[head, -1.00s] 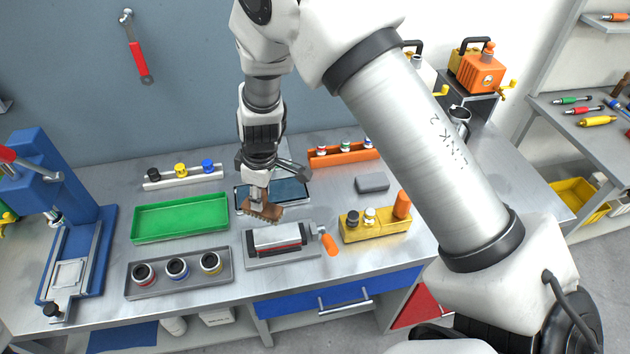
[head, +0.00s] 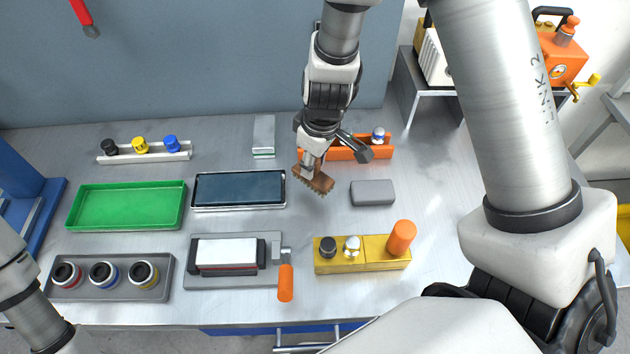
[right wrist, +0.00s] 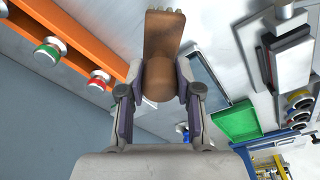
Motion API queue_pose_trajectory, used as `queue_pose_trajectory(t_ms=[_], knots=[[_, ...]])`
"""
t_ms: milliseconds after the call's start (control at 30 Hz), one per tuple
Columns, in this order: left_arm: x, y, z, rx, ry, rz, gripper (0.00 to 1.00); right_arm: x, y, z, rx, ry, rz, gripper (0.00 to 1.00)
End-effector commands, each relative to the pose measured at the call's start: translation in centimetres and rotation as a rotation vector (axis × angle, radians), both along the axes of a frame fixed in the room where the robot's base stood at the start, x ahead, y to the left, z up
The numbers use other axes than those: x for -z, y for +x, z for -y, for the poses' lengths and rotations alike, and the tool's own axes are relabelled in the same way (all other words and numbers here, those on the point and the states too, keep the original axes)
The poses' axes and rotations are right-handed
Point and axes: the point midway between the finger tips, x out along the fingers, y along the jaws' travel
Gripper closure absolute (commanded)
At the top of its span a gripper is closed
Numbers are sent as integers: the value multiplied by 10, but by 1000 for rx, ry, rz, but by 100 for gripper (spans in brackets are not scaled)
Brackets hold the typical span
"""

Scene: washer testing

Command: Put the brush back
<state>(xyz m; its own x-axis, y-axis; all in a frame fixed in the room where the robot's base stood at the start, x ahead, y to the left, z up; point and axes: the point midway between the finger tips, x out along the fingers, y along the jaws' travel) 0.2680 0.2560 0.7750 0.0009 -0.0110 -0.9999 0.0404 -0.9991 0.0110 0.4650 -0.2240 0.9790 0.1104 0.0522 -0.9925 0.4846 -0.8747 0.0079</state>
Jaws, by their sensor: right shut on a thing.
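My right gripper (head: 318,148) is shut on a brown brush (head: 313,180) with a toothed bristle edge. It holds the brush above the table, between the dark-topped tray and the grey block. In the right wrist view the brush (right wrist: 160,45) sits between both fingers (right wrist: 158,88), its flat bristle end pointing away from the wrist. An orange rack (head: 345,153) stands behind the gripper, partly hidden by it. Part of an arm, probably my left, shows at the lower left; its gripper is out of view.
Around the brush are a dark-topped tray (head: 240,188), a grey block (head: 373,193), a clamp fixture (head: 232,258) with an orange handle, and a yellow block (head: 362,254) with knobs. A green tray (head: 126,206) lies left. Bare table shows right of the grey block.

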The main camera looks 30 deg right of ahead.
Motion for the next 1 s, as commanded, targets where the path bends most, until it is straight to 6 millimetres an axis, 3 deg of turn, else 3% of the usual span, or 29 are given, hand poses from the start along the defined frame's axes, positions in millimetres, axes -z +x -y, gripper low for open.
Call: queue_pose_trajectory(t_ms=[33,267,667,700,767,1000], knots=[[8,0,0,1,0,0,48,13,0,0,1,0,-1,100],[31,0,0,1,0,0,48,52,0,0,1,1,-1,100],[34,0,0,1,0,0,48,56,1,0,-1,0,1,100],[33,0,0,1,0,0,48,55,1,0,-1,0,1,59],[32,0,0,1,0,0,48,55,1,0,-1,0,1,41],[32,0,0,1,0,0,48,55,1,0,-1,0,1,41]])
